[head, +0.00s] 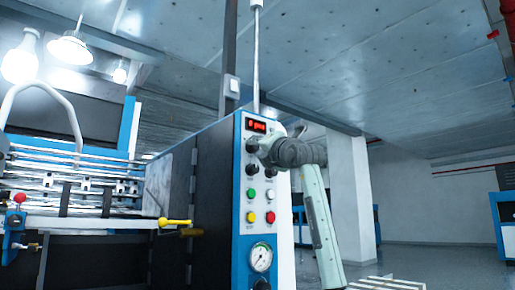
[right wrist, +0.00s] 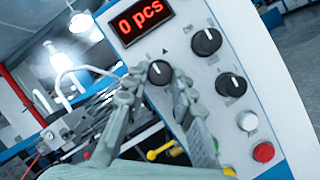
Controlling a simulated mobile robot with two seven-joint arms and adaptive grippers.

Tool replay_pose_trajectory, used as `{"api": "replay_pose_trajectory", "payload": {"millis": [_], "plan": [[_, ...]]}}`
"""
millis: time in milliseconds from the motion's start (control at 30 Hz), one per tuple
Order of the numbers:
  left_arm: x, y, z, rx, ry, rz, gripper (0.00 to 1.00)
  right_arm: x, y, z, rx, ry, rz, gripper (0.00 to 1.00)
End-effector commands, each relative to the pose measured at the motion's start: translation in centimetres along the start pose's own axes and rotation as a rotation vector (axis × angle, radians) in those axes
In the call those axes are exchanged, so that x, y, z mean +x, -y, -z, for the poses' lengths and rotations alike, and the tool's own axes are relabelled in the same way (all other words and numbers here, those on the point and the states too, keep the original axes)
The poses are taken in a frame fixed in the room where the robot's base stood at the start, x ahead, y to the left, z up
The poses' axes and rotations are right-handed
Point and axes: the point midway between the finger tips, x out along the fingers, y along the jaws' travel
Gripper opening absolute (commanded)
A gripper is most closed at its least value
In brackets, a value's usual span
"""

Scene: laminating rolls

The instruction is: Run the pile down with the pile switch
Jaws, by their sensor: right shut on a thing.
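The control panel (head: 241,215) stands upright on the machine's side, with a red display (head: 256,126) that reads "0 pcs" in the right wrist view (right wrist: 144,19). My right gripper (head: 263,149) is at the upper part of the panel. In the right wrist view its fingers (right wrist: 156,82) lie on either side of the upper left black knob (right wrist: 159,72), shut on it. The knob's white mark points up and to the left in that view. I cannot read the knob's label. My left gripper is not in view.
Other black knobs (right wrist: 206,41) sit close to the right gripper. Below are green (head: 251,194), white (head: 270,194), yellow (head: 250,217) and red (head: 271,217) buttons and a pressure gauge (head: 261,257). A yellow-handled lever (head: 175,222) juts out left of the panel.

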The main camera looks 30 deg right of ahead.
Motion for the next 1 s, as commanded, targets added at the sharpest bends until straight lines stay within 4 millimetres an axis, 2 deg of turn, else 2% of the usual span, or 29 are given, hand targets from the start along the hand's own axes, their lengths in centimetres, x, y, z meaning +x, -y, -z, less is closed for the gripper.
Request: {"api": "replay_pose_trajectory", "payload": {"millis": [167, 200, 367, 733, 867, 1000], "plan": [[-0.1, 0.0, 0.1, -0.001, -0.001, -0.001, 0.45, 0.0, 0.0, 0.1, 0.000, -0.002, 0.000, 0.00], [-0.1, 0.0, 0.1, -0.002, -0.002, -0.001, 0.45, 0.0, 0.0, 0.1, 0.000, -0.002, 0.000, 0.26], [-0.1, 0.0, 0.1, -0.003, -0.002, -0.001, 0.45, 0.0, 0.0, 0.1, -0.001, -0.002, 0.000, 0.45], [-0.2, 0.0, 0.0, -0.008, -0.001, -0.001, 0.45, -0.5, 0.0, 0.0, -0.001, 0.000, 0.000, 0.45], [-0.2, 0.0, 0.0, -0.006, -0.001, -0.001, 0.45, -2.3, 0.1, 0.0, -0.003, 0.001, -0.001, 0.45], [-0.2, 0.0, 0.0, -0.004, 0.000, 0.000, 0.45, -5.4, 0.0, 0.0, -0.003, 0.000, -0.002, 0.45]]}}
